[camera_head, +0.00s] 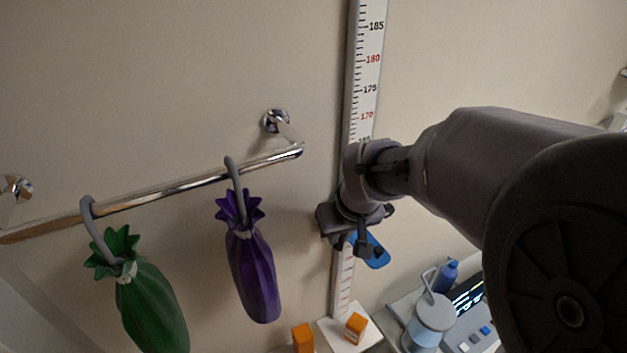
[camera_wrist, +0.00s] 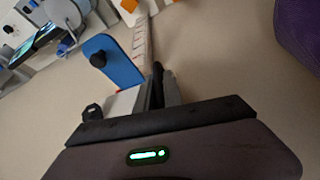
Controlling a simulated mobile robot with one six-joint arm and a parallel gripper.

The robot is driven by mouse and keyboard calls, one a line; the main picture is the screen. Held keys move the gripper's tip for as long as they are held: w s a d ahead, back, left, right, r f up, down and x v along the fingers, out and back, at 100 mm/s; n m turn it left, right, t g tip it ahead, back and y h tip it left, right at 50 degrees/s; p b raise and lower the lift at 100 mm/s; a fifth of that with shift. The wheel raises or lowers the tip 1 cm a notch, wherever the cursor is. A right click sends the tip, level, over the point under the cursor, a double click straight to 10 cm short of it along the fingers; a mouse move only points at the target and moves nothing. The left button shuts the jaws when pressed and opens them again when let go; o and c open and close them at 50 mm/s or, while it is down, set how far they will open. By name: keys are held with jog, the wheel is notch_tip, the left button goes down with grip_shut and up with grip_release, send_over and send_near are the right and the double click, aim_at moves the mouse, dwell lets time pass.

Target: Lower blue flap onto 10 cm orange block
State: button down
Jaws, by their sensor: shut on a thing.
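The blue flap (camera_head: 378,256) is on the white measuring scale (camera_head: 365,70), high above the base plate (camera_head: 350,342). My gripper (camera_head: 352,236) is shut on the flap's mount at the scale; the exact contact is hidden. In the wrist view the blue flap (camera_wrist: 118,66), with a black knob, sticks out beyond my fingers (camera_wrist: 130,103). One orange block (camera_head: 355,325) is on the white base plate below the flap, apart from it. Another orange block (camera_head: 302,338) is just left of the plate. I cannot tell which is 10 cm.
A chrome rail (camera_head: 180,188) on the wall left of the scale carries a green bag (camera_head: 152,305) and a purple bag (camera_head: 252,275) on hooks. At lower right are a blue-and-white container (camera_head: 430,322), a blue bottle (camera_head: 446,275) and a device with a screen (camera_head: 468,295).

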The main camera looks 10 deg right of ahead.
notch_tip(320, 180, down, 32)
jog(key=b, duration=2.9)
jog(key=shift+r, duration=0.1)
jog(key=c, duration=1.5)
grip_release()
jog(key=shift+w, duration=0.1)
jog(key=shift+r, duration=0.1)
jog(key=p+v, duration=0.5)
jog(key=v, duration=1.2)
jog(key=shift+r, duration=0.15)
